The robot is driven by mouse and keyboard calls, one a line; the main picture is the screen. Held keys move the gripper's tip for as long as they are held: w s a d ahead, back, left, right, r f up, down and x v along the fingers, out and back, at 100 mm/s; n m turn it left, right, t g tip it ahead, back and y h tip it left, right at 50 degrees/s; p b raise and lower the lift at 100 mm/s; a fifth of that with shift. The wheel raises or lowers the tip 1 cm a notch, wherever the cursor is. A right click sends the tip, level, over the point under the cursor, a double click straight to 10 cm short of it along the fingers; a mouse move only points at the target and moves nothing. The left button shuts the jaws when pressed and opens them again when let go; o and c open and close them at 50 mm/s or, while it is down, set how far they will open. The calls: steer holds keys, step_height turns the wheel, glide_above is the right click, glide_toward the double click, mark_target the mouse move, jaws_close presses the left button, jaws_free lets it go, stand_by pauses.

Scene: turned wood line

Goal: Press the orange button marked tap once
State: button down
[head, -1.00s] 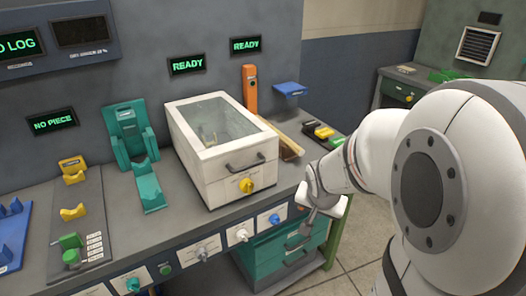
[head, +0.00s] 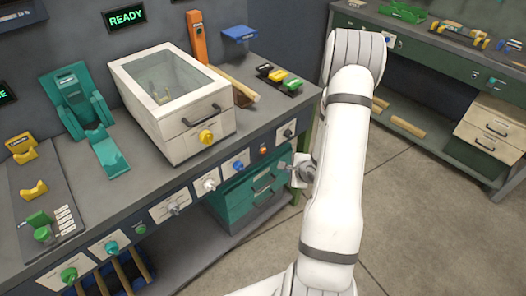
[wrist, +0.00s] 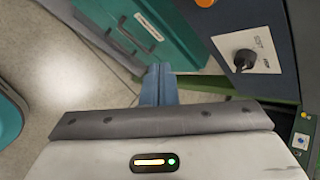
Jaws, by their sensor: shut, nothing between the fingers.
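A small orange button (head: 263,150) is on the bench's front panel, between a blue knob and a black knob. Its marking is too small to read. An orange button also shows, partly cut off, at the top edge of the wrist view (wrist: 205,2). My gripper (head: 283,165) is in front of the bench, below and to the right of the button in the head view, apart from it. In the wrist view its fingers (wrist: 157,82) are together, with nothing held between them.
The black knob (wrist: 243,61) is on the panel close to my gripper. Teal drawers (head: 245,190) with handles are below the panel. A glass-topped box (head: 204,112) with a yellow knob stands on the bench. Open floor (head: 420,225) lies to the right.

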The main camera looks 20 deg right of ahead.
mark_target(264, 151)
steer(key=w+a, duration=0.3)
steer(key=w, duration=0.5)
steer(key=shift+w, duration=0.2)
steer(key=shift+w+a, duration=0.1)
stand_by(2.1)
steer(key=shift+w, duration=0.35)
steer(key=shift+w+a+p, duration=0.2)
steer(key=shift+w+p, duration=0.1)
steer(key=shift+p, duration=0.1)
stand_by(0.6)
steer(key=shift+s+d, duration=0.3)
steer(key=shift+s, duration=0.45)
